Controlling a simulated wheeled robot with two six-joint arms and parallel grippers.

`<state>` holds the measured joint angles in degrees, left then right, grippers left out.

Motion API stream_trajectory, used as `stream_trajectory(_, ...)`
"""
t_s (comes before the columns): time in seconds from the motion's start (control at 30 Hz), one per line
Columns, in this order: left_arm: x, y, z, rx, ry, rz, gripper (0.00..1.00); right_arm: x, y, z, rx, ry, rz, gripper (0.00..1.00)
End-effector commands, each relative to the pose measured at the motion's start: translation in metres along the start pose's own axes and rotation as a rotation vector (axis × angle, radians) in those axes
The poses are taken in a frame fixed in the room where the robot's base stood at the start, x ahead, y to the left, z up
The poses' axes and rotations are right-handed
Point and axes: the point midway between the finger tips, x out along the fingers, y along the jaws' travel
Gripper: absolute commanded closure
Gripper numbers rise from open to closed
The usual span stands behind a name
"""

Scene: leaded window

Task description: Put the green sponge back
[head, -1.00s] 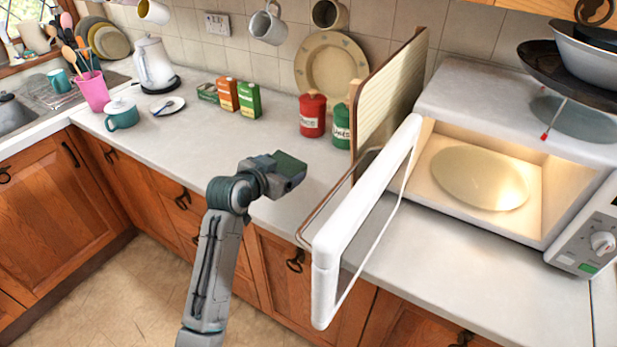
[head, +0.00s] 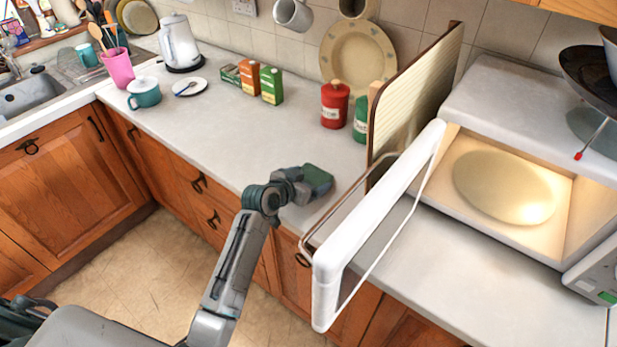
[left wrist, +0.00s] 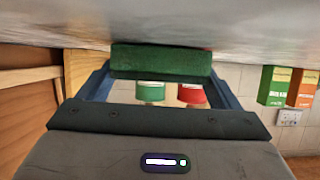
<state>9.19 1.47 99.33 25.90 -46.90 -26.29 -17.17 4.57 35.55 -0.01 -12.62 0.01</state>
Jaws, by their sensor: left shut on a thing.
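The green sponge (head: 317,180) is a dark green block at the tip of my left gripper (head: 306,184) in the head view, over the front part of the counter, left of the open microwave door. In the left wrist view the sponge (left wrist: 160,63) spans between the two blue fingers of my left gripper (left wrist: 160,82), which is shut on it. That view is upside down, with the worktop at the top, close to the sponge. I cannot tell whether the sponge touches the worktop. My right gripper is not in view.
The open microwave door (head: 370,225) juts past the counter edge, right of my gripper. A tan board (head: 415,105) stands behind it. Red (head: 335,105) and green (head: 360,120) canisters stand behind my gripper. A sink (head: 28,95) is far left.

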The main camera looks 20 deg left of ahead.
Motion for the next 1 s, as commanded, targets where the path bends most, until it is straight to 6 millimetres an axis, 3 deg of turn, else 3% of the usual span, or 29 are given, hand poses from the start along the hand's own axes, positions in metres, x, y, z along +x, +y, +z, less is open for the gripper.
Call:
stream_trajectory(0.33, 0.002, 0.000, 0.004, 0.000, 0.001, 0.000, 0.33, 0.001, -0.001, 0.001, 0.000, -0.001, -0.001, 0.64)
stream_trajectory(0.37, 0.001, 0.000, 0.003, 0.001, 0.001, -0.001, 0.09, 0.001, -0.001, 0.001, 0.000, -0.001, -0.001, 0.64)
stream_trajectory(0.4, 0.001, 0.000, 0.003, 0.001, 0.001, 0.000, 0.01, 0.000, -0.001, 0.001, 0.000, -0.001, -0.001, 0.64)
stream_trajectory(0.77, -0.006, -0.001, 0.003, 0.002, 0.001, -0.001, 0.00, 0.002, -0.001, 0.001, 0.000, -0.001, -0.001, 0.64)
stream_trajectory(1.0, -0.048, -0.001, 0.005, 0.005, 0.001, -0.002, 0.00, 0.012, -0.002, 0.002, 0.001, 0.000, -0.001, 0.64)
